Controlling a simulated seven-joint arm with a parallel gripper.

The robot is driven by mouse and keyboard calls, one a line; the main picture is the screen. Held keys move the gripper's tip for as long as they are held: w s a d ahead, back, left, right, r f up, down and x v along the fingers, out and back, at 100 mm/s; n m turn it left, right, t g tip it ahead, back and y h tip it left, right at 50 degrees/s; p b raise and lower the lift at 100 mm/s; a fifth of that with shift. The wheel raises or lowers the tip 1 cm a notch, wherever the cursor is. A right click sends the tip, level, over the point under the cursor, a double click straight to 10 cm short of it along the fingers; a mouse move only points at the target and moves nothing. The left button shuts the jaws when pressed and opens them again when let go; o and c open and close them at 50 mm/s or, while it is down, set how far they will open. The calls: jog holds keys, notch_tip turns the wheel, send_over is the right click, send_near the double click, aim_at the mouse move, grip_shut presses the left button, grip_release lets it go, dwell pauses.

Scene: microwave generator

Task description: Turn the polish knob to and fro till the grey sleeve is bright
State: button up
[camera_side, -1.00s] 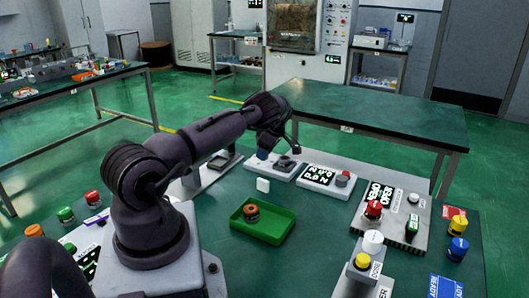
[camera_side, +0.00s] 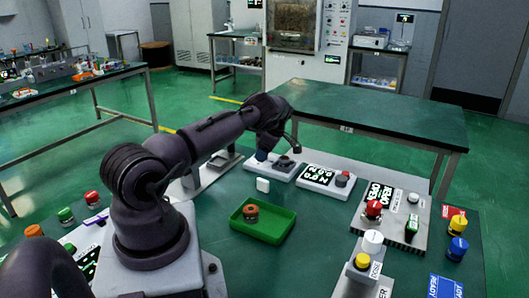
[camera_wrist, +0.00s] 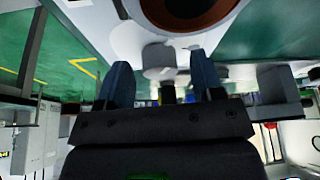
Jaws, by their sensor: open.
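My gripper (camera_side: 262,154) hangs low at the left end of a pale plate (camera_side: 258,167) in the side view, beside a dark round knob (camera_side: 284,161). I cannot tell whether this is the polish knob. In the wrist view my gripper (camera_wrist: 160,66) has its two blue fingers apart. A pale grey round part (camera_wrist: 157,54) shows between and beyond them; contact cannot be told. A brownish ringed piece (camera_side: 250,211) lies in the green tray. I cannot make out the grey sleeve for certain.
A display unit (camera_side: 318,176) with a red-topped button stands right of the plate. A panel with red and green controls (camera_side: 392,220) is further right.

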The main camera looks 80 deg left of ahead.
jog(key=v, duration=1.3)
jog(key=w+d+r+t, duration=0.2)
jog(key=w+d+r, duration=0.15)
jog(key=r, duration=0.45)
jog(key=w+d+r+t, duration=0.2)
jog(key=d+r, duration=0.2)
jog(key=r, duration=0.4)
jog(key=s+d+r+m+t+h, duration=0.1)
jog(key=s+d+r+m+t, duration=0.1)
jog(key=d+r+m, duration=0.4)
jog(key=s+d+r+m+t+h, duration=0.1)
jog(key=s+d+r+t, duration=0.1)
jog(key=d+r, duration=0.75)
jog(key=s+d+m+t+h, duration=0.1)
jog(key=s+d+m, duration=0.35)
jog(key=d, duration=0.25)
jog(key=s+d+m+t, duration=0.1)
jog(key=s+d+m, duration=0.35)
jog(key=d, duration=0.35)
jog(key=s+d+f+m, duration=0.5)
jog(key=s+f+m, duration=0.4)
jog(key=f+m, duration=0.2)
jog(key=shift+s+d+f+m+g, duration=0.3)
jog(key=shift+s+m+g, duration=0.1)
jog(key=shift+m, duration=0.5)
